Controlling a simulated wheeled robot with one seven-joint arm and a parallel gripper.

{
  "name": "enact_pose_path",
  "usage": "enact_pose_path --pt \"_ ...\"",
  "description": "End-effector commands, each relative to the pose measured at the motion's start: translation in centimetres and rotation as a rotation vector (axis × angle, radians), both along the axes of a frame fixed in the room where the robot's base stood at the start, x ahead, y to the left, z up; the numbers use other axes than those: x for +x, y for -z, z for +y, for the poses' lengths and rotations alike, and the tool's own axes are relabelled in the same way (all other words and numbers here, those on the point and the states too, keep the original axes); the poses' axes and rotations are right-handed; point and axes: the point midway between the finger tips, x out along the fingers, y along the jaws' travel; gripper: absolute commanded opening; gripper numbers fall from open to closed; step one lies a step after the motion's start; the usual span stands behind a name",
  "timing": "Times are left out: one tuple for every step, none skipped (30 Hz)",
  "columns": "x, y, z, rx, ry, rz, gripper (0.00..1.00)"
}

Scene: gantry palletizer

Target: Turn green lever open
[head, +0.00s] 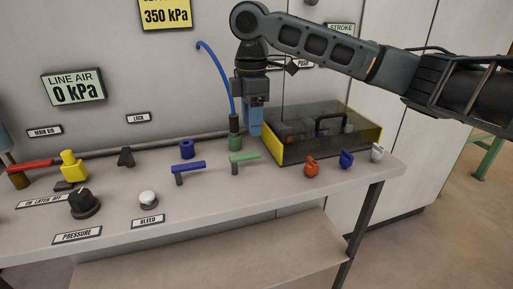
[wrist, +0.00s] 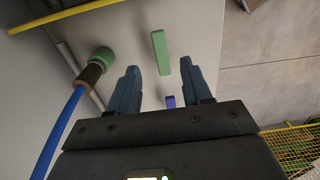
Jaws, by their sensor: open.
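The green lever (head: 245,158) is a flat green handle on a short post on the bench top. In the head view its handle lies roughly level, pointing sideways. In the wrist view the green lever (wrist: 161,53) shows as a bar in the gap between the fingertips and beyond them. My gripper (head: 254,133) points down behind the lever in the head view. In the wrist view my gripper (wrist: 159,63) has its two blue fingers spread, with nothing held. Whether a finger touches the lever cannot be told.
A blue lever (head: 188,167) stands left of the green one. A green hose fitting (head: 235,134) with a blue hose (head: 216,68) rises close beside my gripper. A clear-lidded yellow box (head: 270,146) stands to the right. Red, blue and white padlocks lie in front of it.

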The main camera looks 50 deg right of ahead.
Motion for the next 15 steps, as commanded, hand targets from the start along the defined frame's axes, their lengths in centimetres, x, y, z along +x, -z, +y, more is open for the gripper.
enact_pose_path --pt "-0.1 0.2 -0.2 -0.003 0.001 0.006 0.49" --pt "-0.2 0.4 -0.2 -0.004 0.002 0.006 0.49" --pt "-0.1 0.8 -0.2 -0.004 0.002 0.007 0.49" --pt "-0.2 1.2 -0.2 -0.004 0.002 0.007 0.49" --pt "-0.2 1.6 -0.2 -0.004 0.002 0.007 0.49" --pt "-0.2 2.2 -0.2 -0.002 0.002 0.006 0.49" --pt "-0.2 2.7 -0.2 -0.001 0.002 0.007 0.49" --pt "-0.2 3.2 -0.2 -0.001 0.002 0.007 0.49" --pt "-0.1 3.8 -0.1 -0.001 0.003 0.006 0.49" --pt "-0.1 4.3 -0.2 -0.002 0.003 0.006 0.49" --pt "-0.1 4.7 -0.2 -0.002 0.003 0.005 0.49" --pt "-0.1 5.3 -0.1 -0.002 0.003 0.005 0.49" --pt "-0.1 5.7 -0.1 -0.002 0.003 0.005 0.49" --pt "-0.1 6.1 -0.1 -0.002 0.003 0.005 0.49" --pt "-0.1 6.5 -0.1 -0.001 0.003 0.004 0.49"
